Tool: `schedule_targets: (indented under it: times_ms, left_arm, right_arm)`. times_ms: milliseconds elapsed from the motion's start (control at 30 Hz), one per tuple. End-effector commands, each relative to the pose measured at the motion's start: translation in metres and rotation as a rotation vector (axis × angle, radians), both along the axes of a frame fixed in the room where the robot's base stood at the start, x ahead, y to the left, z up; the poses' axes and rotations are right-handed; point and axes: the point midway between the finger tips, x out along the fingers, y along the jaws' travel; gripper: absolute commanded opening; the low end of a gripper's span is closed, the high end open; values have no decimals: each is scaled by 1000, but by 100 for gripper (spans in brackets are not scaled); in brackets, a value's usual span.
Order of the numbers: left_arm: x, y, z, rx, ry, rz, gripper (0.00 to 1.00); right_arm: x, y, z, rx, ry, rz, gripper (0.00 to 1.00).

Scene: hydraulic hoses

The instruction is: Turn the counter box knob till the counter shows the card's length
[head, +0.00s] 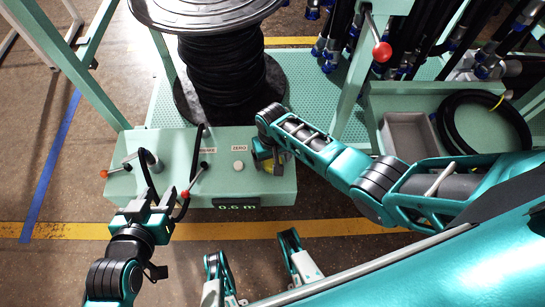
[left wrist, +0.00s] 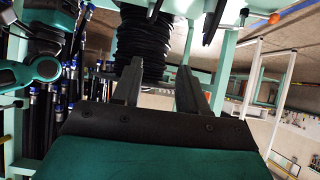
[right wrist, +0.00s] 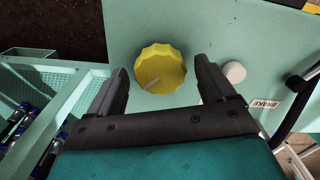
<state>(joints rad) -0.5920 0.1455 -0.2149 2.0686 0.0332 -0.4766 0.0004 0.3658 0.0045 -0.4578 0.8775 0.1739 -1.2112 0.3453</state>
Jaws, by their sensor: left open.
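The green counter box (head: 215,180) stands below the hose reel in the head view; its display (head: 237,207) reads 0.6 m. The yellow scalloped knob (right wrist: 160,68) is on the box in the right wrist view, with a pale mark on its face. My right gripper (right wrist: 162,80) is open, with one finger on each side of the knob and visible gaps to both. In the head view the right gripper mostly hides the knob. My left gripper (head: 165,190) is open and empty at the box's left front. I cannot make out the length card.
A white button (head: 238,165) labelled ZERO is beside the knob. A BRAKE label, black lever and red-tipped handles (head: 185,193) stand on the box's left part. The reel of black hose (head: 225,75) is behind. A grey bin (head: 408,137) and coiled hose (head: 485,120) are at right.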

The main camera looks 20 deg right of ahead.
Motion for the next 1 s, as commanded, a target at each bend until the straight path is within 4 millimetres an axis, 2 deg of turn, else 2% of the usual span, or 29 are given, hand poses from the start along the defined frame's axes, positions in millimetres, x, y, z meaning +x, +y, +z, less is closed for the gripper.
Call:
schedule_targets:
  times_ms: [267,367,467,733,900,1000]
  left_arm:
    - [0,0,0,-1,0,1,43]
    - [0,0,5,-1,0,1,43]
    - [0,0,14,0,1,0,43]
    - [1,3,46,10,-14,-1,43]
    - [-4,12,43,27,-5,12,43]
    - [-9,17,39,36,9,20,43]
  right_arm:
    - [0,0,0,0,0,0,88]
    - [0,0,7,0,0,0,88]
    - [0,0,22,1,-1,0,88]
    - [0,0,83,0,-3,0,88]
    - [0,0,112,0,-1,0,88]
    - [0,0,122,0,0,0,88]
